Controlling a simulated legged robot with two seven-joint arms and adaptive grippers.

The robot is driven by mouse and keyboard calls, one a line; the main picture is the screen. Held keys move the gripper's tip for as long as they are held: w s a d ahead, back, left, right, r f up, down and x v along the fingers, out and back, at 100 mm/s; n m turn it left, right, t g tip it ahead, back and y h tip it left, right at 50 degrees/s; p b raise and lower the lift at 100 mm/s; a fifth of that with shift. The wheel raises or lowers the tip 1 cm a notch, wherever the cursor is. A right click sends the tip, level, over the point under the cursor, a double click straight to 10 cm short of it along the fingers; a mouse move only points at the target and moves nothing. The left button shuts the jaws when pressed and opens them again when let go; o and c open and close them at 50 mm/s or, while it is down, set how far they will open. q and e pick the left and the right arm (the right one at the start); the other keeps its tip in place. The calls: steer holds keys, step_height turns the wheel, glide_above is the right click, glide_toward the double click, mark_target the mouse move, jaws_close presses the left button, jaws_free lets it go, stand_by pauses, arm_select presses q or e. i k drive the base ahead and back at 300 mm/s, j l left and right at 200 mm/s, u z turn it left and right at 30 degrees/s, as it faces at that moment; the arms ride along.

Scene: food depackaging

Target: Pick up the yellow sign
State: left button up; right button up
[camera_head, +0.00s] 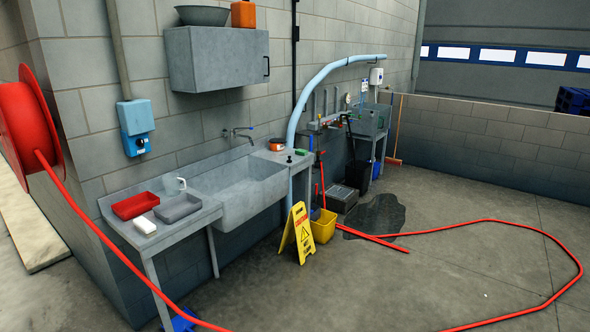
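The yellow sign (299,233) is a folding floor sign with red and black markings. It stands upright on the concrete floor, in front of the counter's right end and just left of a yellow bucket (323,226). Neither of my grippers shows in the head view, so nothing is seen touching the sign.
A metal sink counter (180,232) runs along the wall, with red and grey trays on it. A red hose (500,222) loops across the floor from a reel (28,125) at left. A dark puddle (378,215) lies behind the bucket. The floor in front is mostly clear.

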mark_target(297, 224)
steer(key=i, duration=2.6)
